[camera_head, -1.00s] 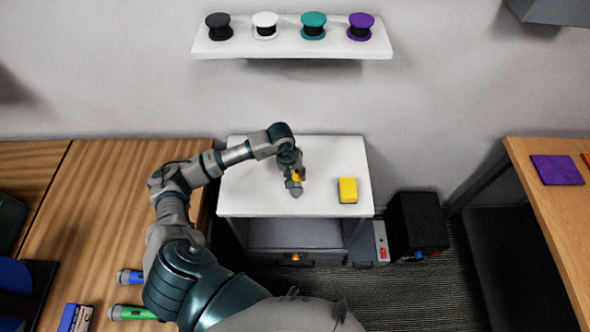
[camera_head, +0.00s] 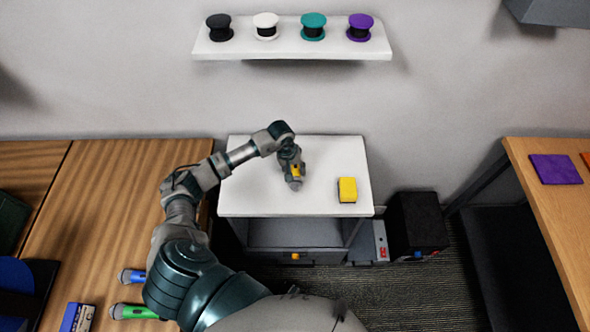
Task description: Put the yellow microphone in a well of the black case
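My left gripper (camera_head: 294,182) points down over the white table. A small yellow patch (camera_head: 296,170) shows at the gripper. It may be part of the yellow microphone, but most of it is hidden by the gripper and I cannot tell whether the fingers are closed on it. A black, case-like object (camera_head: 42,275) is partly in view at the left edge, with a blue rounded thing on it; no wells can be made out. My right gripper is not in view.
A yellow block (camera_head: 347,189) sits on the white table (camera_head: 250,200). A blue microphone (camera_head: 131,276) and a green microphone (camera_head: 131,311) lie on the wooden desk (camera_head: 110,200), near a blue box (camera_head: 77,317). Several spools stand on the wall shelf (camera_head: 290,49). A black box (camera_head: 417,222) is on the floor.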

